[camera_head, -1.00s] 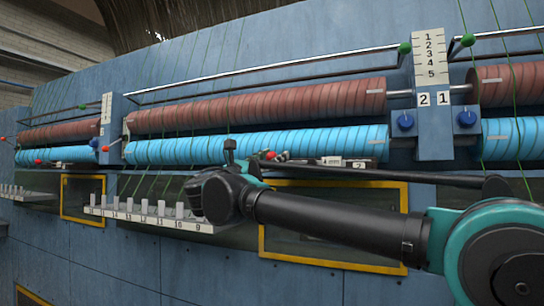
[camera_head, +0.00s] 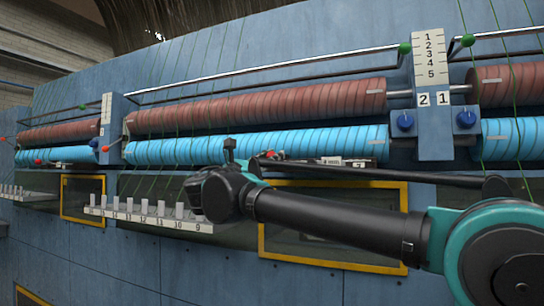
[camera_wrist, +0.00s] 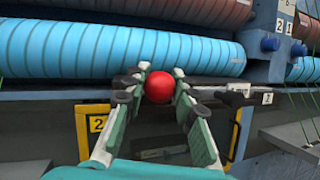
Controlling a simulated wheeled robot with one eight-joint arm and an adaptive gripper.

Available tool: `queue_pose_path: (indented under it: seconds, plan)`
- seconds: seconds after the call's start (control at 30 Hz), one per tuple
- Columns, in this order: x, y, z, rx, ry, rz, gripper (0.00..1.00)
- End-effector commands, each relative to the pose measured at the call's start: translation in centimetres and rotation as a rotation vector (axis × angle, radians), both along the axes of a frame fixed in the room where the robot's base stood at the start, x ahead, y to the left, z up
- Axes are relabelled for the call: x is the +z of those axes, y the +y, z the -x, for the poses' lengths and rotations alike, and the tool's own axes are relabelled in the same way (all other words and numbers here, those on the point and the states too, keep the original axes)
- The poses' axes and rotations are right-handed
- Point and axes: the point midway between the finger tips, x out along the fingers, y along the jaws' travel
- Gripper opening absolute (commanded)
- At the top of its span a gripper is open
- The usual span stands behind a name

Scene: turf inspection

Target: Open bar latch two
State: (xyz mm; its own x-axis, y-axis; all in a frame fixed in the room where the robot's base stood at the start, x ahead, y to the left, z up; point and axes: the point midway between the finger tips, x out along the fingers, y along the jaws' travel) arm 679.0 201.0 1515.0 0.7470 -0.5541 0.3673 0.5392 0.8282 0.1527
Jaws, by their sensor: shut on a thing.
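In the wrist view my gripper (camera_wrist: 160,78) is shut on a round red knob (camera_wrist: 160,87), with a pale green finger on each side of it. The knob sits at the front of bar latch two (camera_wrist: 222,92), a dark horizontal bar just under the blue roll. In the head view the latch (camera_head: 335,161) runs right from my wrist. My wrist hides most of my gripper there.
A yellow-framed opening (camera_head: 330,184) lies below the latch. A blue roll (camera_head: 300,142) and a brown roll (camera_head: 260,108) run above it. A numbered peg shelf (camera_head: 150,221) juts out at the left. Green strands hang over the rolls.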

Motion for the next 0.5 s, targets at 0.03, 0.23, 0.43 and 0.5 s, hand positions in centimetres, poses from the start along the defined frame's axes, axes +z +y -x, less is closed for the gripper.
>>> queue_pose_path:
  seconds: [0.03,0.23,0.43,0.5]
  plan:
    - [0.1,0.1,0.0,0.002,0.009,-0.003,0.0]
    - [0.9,0.0,-0.1,0.001,0.09,-0.032,0.0]
    - [2.3,0.0,-0.3,0.002,0.235,-0.085,0.0]
    - [2.8,-0.1,-0.5,0.001,0.297,-0.107,0.0]
